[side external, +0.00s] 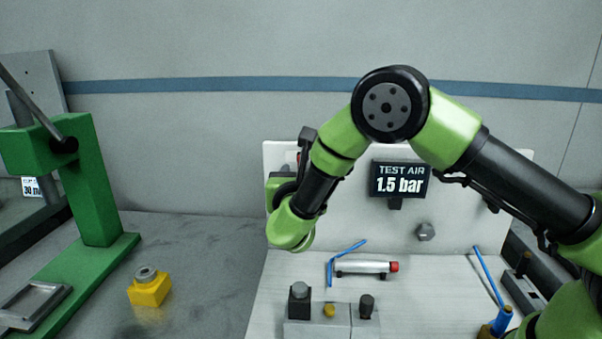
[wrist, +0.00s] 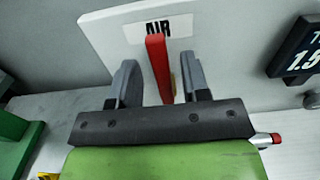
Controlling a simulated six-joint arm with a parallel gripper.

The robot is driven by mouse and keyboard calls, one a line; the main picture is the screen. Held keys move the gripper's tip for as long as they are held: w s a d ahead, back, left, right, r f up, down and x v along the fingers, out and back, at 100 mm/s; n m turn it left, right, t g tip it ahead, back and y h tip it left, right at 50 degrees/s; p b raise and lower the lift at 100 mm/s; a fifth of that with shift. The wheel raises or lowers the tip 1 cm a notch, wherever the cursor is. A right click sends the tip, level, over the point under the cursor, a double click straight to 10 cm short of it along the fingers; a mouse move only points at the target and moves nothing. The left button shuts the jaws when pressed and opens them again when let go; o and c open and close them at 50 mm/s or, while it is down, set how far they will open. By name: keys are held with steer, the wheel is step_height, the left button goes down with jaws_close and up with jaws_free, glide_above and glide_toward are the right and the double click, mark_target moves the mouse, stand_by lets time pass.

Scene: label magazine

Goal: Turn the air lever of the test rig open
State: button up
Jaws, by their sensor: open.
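The red air lever (wrist: 159,67) stands in front of the panel marked AIR (wrist: 115,35) in the wrist view. It lies between the two fingers of my gripper (wrist: 160,82), nearer the right finger. The fingers are apart, and I cannot tell whether either touches the lever. In the side external view my arm hides most of the lever and my gripper. The test rig's white back panel (side external: 460,215) carries a display (side external: 400,179) reading TEST AIR 1.5 bar; part of the display also shows in the wrist view (wrist: 300,50).
A silver cylinder (side external: 360,266) with a red end and blue hose lies on the rig base. A grey block (side external: 335,328) with knobs stands in front. A green press (side external: 90,190) and a yellow block (side external: 149,290) are at left. The grey table between is clear.

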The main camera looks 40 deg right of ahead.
steer(key=v, duration=0.8)
steer(key=shift+s+a, duration=0.15)
steer(key=s+d+r+m+g+y, duration=0.3)
steer(key=s+d+r+m+g, duration=0.3)
steer(key=s+d+m+g, duration=0.75)
steer(key=s+a+r+m+t+y, duration=0.5)
steer(key=s+a+m+t+y, duration=0.3)
steer(key=m, duration=1)
steer(key=s+a+y, duration=0.1)
steer(key=y, duration=0.2)
steer(key=shift+s+a+y, duration=0.15)
steer(key=shift+y, duration=0.25)
